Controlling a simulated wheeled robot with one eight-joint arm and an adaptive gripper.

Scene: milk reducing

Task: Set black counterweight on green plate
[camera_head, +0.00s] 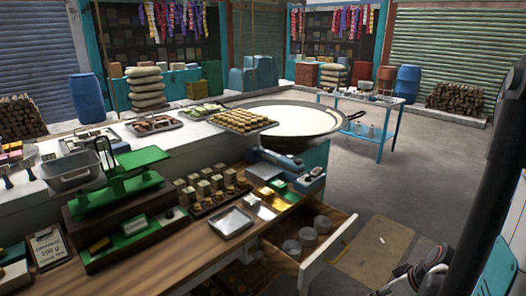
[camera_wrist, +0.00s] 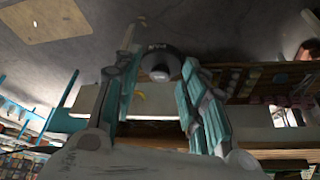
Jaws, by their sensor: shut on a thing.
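The black counterweight (camera_wrist: 158,72) is a dark, rounded piece with pale marking on its top edge, seen in the wrist view. My gripper (camera_wrist: 159,62) is shut on it, with a teal-padded finger on either side. In the head view part of my gripper or arm shows at the lower right, well right of the scale; the counterweight cannot be made out there. The green scale (camera_head: 118,222) stands on the counter at the left. Its green plate (camera_head: 140,158) is on the right side and looks empty. A metal pan (camera_head: 72,172) sits on its left side.
Several small weights stand in a wooden rack (camera_head: 215,197) right of the scale. A square metal tray (camera_head: 231,222) lies in front of it. An open drawer (camera_head: 318,248) with metal cups juts out from the counter. A wide white milk pan (camera_head: 290,120) stands behind.

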